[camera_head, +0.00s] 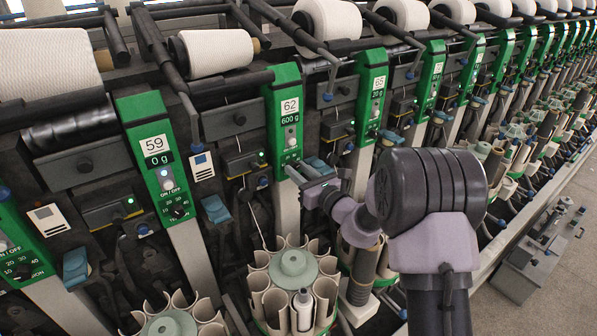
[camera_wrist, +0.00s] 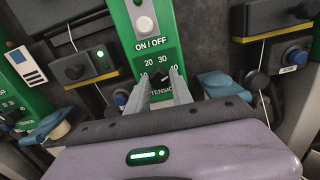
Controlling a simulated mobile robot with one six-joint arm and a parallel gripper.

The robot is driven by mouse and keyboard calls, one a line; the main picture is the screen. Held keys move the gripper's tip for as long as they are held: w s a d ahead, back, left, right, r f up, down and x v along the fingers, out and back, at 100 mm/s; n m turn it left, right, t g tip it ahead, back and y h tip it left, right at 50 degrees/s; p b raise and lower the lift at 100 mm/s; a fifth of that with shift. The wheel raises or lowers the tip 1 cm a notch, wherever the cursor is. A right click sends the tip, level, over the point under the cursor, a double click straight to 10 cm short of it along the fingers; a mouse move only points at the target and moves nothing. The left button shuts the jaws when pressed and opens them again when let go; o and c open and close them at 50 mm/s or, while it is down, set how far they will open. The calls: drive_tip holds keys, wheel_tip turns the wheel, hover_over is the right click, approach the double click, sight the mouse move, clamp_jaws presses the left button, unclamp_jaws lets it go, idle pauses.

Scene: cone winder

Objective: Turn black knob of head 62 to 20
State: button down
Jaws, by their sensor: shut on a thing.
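The green panel of head 62 (camera_head: 284,105) stands in the middle of the head view, with a display reading 600 g. Its ON/OFF button (camera_wrist: 144,24) is white in the wrist view. Below it is the scale 10, 20, 30, 40 (camera_wrist: 158,64) with the word TENSION, partly covered by my fingers. My gripper (camera_wrist: 163,75) is at the lower end of this panel, its two fingers shut on the black knob (camera_wrist: 162,77) from both sides. In the head view my gripper (camera_head: 296,172) hides the knob.
The panel of head 59 (camera_head: 157,150) is to the left and the panel of head 65 (camera_head: 372,95) to the right. Blue levers (camera_wrist: 222,84) stick out close beside my fingers. A round holder with white tubes (camera_head: 292,262) stands below. Open floor lies at the far right.

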drive_tip(key=n+b, duration=0.4)
drive_tip(key=n, duration=0.1)
drive_tip(key=shift+f, duration=0.15)
drive_tip(key=n+b, duration=0.2)
drive_tip(key=n, duration=0.7)
drive_tip(key=shift+r, duration=0.2)
drive_tip(key=shift+n, duration=2.7)
drive_tip(key=c, duration=1.1)
unclamp_jaws()
